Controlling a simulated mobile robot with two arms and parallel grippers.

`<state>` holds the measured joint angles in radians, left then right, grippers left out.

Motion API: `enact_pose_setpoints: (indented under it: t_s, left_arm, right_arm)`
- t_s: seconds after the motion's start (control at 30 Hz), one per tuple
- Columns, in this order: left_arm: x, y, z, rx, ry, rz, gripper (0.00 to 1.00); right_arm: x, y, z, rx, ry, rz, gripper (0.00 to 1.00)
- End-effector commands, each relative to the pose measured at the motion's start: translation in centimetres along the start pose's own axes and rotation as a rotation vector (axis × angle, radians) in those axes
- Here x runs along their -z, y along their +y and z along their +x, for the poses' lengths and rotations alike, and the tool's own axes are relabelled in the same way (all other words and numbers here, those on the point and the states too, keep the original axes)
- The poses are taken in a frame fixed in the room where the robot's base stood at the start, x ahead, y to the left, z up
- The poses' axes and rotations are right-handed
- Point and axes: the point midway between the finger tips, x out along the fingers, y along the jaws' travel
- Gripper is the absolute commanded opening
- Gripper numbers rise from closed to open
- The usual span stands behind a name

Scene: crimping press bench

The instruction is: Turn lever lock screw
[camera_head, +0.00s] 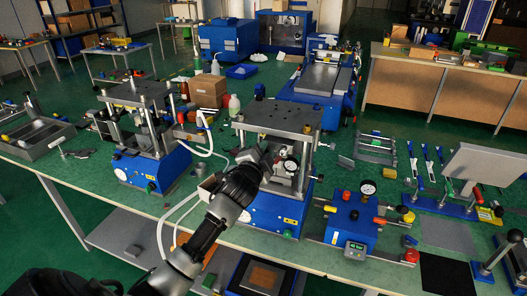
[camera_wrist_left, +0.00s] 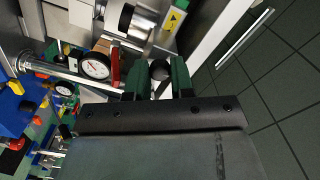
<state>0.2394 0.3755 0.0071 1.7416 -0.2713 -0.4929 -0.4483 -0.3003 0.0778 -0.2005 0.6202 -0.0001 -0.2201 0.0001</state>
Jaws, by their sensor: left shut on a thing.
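My left gripper (camera_head: 262,156) reaches in from the bottom left to the front of the middle press (camera_head: 276,118), which has a grey top plate and a blue base. In the left wrist view, its two green-padded fingers (camera_wrist_left: 159,82) are shut on a dark round knob (camera_wrist_left: 160,69), which looks like the lever lock screw. The fingers and the arm hide most of the screw and its seat. In the head view the screw is hidden behind the gripper. My right gripper is not in view.
A dial gauge (camera_head: 290,165) sits just right of the gripper and shows large in the left wrist view (camera_wrist_left: 94,65). A second press (camera_head: 140,93) stands to the left. A blue gauge box (camera_head: 352,222) with red and yellow knobs stands to the right. White hoses (camera_head: 176,213) run left of my arm.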

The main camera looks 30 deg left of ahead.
Motion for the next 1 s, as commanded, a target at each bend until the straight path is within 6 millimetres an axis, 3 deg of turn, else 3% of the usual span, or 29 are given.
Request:
enact_pose_setpoints:
  t_s: [0.6, 1.0]
  left_arm:
    - [0.0, 0.1, 0.0, -0.003, -0.002, -0.543, 0.00]
    - [0.0, 0.3, 0.0, -0.004, -0.004, -0.707, 0.00]
  right_arm:
    - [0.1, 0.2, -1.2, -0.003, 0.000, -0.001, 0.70]
    - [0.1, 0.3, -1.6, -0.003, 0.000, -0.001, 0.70]
